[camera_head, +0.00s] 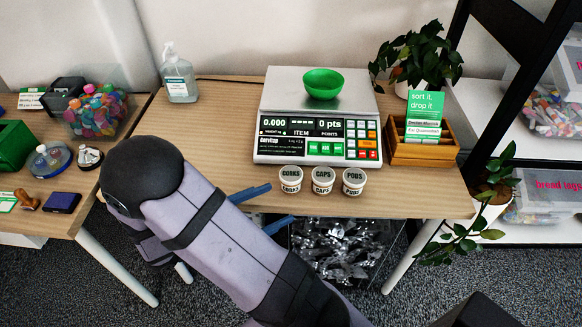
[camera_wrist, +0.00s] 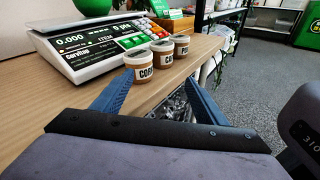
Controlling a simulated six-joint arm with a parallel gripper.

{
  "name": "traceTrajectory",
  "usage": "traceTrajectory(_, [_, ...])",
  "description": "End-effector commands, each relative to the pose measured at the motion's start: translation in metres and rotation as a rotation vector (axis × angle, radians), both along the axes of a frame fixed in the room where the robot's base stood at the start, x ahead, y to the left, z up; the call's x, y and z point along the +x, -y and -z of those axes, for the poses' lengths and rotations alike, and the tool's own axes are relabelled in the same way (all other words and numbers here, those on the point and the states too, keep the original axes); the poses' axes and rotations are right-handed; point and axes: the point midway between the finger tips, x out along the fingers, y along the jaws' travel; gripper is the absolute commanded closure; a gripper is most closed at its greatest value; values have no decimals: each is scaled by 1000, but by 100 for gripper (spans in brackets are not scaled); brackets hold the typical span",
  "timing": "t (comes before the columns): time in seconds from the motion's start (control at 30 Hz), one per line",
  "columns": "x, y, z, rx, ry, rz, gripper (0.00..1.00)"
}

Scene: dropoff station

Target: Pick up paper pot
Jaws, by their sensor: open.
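Three small round paper pots stand in a row on the wooden table, in front of the scale. They are labelled CORKS (camera_head: 290,180), CAPS (camera_head: 322,181) and PODS (camera_head: 353,182). In the wrist view the CORKS pot (camera_wrist: 140,68) is nearest, with the CAPS pot (camera_wrist: 162,54) and PODS pot (camera_wrist: 181,46) behind it. My gripper (camera_head: 282,202) is at the table's front edge, just front-left of the CORKS pot. Its blue fingers (camera_wrist: 158,80) are open and empty, with the pots beyond the tips.
A scale (camera_head: 316,125) with a green bowl (camera_head: 323,82) stands right behind the pots. A wooden card box (camera_head: 424,145) is at right, and a sanitizer bottle (camera_head: 178,75) is at back left. A bin (camera_head: 335,250) sits below the table. Table left of the scale is clear.

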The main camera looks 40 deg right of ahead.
Motion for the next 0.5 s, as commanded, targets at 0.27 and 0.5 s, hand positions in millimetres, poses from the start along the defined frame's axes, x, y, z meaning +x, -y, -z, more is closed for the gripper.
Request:
traceTrajectory(0.27, [33, 2, -15, -160, -171, -147, 34])
traceTrajectory(0.5, [34, 7, -15, -166, -178, -151, 34])
